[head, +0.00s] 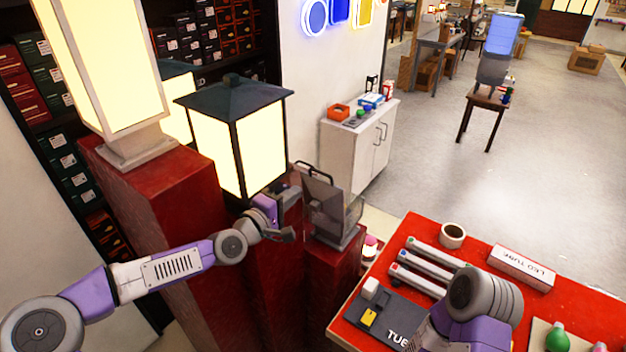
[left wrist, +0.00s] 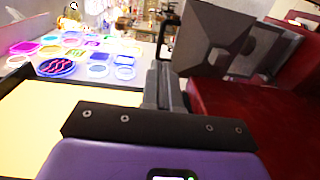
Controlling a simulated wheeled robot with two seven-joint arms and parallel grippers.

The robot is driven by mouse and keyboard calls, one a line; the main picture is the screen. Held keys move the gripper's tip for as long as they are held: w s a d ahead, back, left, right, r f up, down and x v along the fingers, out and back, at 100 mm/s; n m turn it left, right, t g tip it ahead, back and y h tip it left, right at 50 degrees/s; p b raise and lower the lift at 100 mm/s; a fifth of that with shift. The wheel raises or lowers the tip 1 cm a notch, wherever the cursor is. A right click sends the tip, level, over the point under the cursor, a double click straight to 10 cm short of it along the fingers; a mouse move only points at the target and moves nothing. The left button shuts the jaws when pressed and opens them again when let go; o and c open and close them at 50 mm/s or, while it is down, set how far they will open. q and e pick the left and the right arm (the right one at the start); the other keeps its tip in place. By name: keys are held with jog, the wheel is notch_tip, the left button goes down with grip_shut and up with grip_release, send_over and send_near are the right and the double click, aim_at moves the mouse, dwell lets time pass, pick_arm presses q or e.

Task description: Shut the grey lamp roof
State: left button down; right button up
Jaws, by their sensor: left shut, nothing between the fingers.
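The small grey lamp (head: 345,222) stands on a red pedestal, right of the large lit lantern in the head view. Its grey roof (head: 321,203) appears raised and tilted, with a dark handle loop at its top; its exact hinge angle is hard to tell. My left gripper (head: 291,194) is just left of the lamp, apart from it as far as I can see, shut and empty. In the left wrist view the shut fingers (left wrist: 162,88) point forward, and the grey lamp's parts (left wrist: 215,42) show beyond them at upper right. My right gripper is out of view.
The lit lantern (head: 236,145) with a dark roof stands close behind my left wrist. A taller lit lamp (head: 103,65) is further left. A red-topped table (head: 400,238) with tubes and a box (head: 520,268) lies at lower right, under my right arm.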

aim_at(313, 179)
pick_arm(q)
jog(key=x, duration=0.8)
jog(key=shift+w+d+p, duration=0.2)
jog(key=shift+d+p, duration=0.05)
jog(key=shift+p, duration=0.15)
